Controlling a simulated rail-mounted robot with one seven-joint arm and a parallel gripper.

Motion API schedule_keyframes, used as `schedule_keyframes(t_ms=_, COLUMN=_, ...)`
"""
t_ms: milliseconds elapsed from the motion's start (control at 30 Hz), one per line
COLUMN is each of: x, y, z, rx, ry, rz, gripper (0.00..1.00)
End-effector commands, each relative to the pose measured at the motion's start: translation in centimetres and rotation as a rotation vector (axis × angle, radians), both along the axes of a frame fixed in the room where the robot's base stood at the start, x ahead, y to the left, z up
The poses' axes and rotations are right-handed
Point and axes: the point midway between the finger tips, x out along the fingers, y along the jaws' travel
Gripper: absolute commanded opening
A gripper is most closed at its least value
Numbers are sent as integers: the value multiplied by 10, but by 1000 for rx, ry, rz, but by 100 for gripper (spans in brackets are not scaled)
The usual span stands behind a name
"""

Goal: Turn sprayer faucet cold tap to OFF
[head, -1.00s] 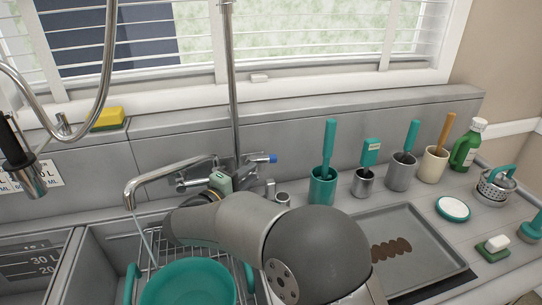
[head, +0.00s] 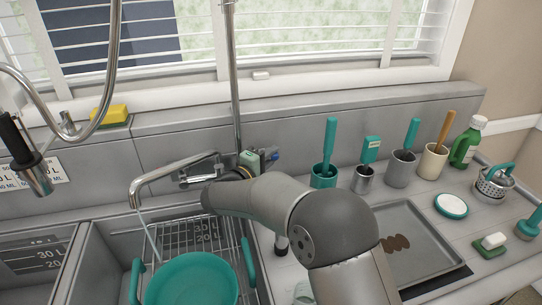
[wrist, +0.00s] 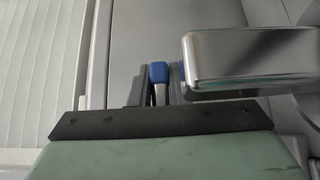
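The cold tap with its blue end (head: 272,155) sits on the right side of the wall faucet. My gripper (head: 262,157) is at this tap, with its pale green body just left of the blue end. In the wrist view, the blue tap handle (wrist: 158,73) stands between the two grey fingers of my gripper (wrist: 158,85), close to both. I cannot tell whether they press on it. The chrome spout (head: 175,172) points left, and a thin stream of water falls from it into the sink. The faucet's other handle is not clearly visible.
A vertical pipe (head: 234,80) rises behind the faucet. A teal bowl (head: 190,282) is on the wire rack in the sink below. A teal cup (head: 323,178) with a brush stands to the right. A sprayer (head: 30,160) hangs at left.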

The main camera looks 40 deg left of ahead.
Motion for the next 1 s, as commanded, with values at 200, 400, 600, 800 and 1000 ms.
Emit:
schedule_keyframes(t_ms=200, x=1, y=1, z=-3, rx=3, ry=-1, rz=20, gripper=0)
schedule_keyframes(t_ms=400, x=3, y=3, z=-3, rx=5, ry=-3, rz=104, gripper=0)
schedule_keyframes(t_ms=600, x=4, y=5, z=1, rx=2, ry=-1, rz=132, gripper=0)
schedule_keyframes(t_ms=800, x=3, y=5, z=1, rx=1, ry=-1, rz=132, gripper=0)
schedule_keyframes(t_ms=1000, x=3, y=5, z=1, rx=1, ry=0, rz=131, gripper=25)
